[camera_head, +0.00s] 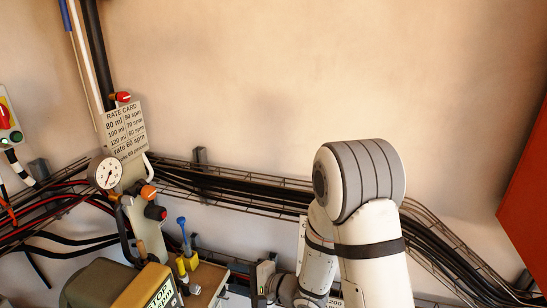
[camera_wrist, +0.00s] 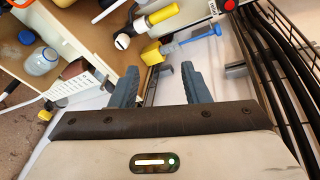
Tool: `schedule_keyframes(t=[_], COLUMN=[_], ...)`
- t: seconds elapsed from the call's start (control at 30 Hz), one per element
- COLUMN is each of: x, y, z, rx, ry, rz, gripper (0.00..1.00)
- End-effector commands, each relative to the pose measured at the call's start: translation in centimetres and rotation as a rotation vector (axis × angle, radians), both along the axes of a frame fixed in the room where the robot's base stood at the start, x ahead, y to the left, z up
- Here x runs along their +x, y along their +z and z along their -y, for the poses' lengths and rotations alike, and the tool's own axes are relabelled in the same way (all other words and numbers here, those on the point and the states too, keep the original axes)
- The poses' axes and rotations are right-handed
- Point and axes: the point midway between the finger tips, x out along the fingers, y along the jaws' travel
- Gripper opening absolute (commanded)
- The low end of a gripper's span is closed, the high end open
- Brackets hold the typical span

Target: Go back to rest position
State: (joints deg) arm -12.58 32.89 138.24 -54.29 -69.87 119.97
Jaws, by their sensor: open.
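In the wrist view my gripper (camera_wrist: 159,72) is open, its two blue-grey fingers apart with no object seen held between them. Beyond the fingertips is a yellow block (camera_wrist: 152,52) with a blue-handled piece (camera_wrist: 205,33) beside it. In the head view my white arm with its grey-banded joint stands at right of centre, bent down toward the bench. The gripper's fingers cannot be made out there.
A wire cable tray (camera_head: 240,185) runs along the wall behind my arm. A gauge (camera_head: 106,172), a rate card (camera_head: 125,130) and a yellow-and-blue fitting (camera_head: 187,262) stand left. A bottle (camera_wrist: 42,61) sits in a wooden compartment. The upper wall is clear; a red panel (camera_head: 530,190) is at right.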

Motion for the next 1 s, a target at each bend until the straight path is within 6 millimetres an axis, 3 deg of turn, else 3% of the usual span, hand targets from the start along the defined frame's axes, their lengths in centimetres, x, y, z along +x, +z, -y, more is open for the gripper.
schedule_keyframes(t=[0.1, 0.2, 0.33, 0.47, 0.57, 0.73, 0.87, 1.0], x=[3.1, 4.7, 5.0, 3.8, 1.8, -4.0, -9.5, -14.9], y=[1.7, 3.1, 4.9, 6.6, 8.0, 10.4, 12.0, 13.3], z=[3.9, 7.9, 13.1, 17.4, 20.5, 24.7, 26.0, 25.8], rx=[-0.286, -0.539, -0.832, -1.065, -1.222, -1.421, -1.469, -1.439], ry=[-0.100, -0.159, -0.186, -0.167, -0.117, 0.061, 0.260, 0.467], rz=[0.197, 0.305, 0.366, 0.362, 0.329, 0.224, 0.152, 0.122], gripper=[0.42, 0.42, 0.42, 0.42, 0.42, 0.42, 0.42, 0.42])
